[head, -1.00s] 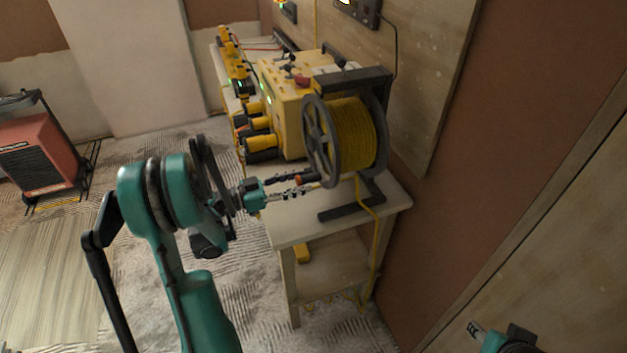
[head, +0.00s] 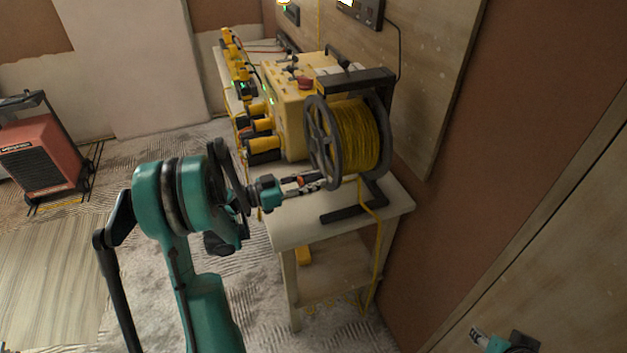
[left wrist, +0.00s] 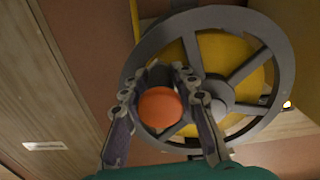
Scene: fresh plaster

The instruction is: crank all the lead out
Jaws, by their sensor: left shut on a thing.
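The cable reel (head: 322,140) stands on the bench, with a dark spoked wheel facing my left arm. Yellow lead (head: 358,135) is still wound thickly on its drum, and a strand hangs from it past the bench edge towards the floor. My left gripper (head: 318,183) is at the lower part of the wheel. In the left wrist view its fingers (left wrist: 165,90) are shut around the crank's orange knob (left wrist: 160,107), in front of the wheel (left wrist: 282,75). The fingers hide the knob's sides.
The bench (head: 292,232) has a lower shelf and stands against the wall. A yellow box (head: 288,95) with plugs sits behind the reel. A red heater (head: 40,150) stands on the floor at the left. The floor between is clear.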

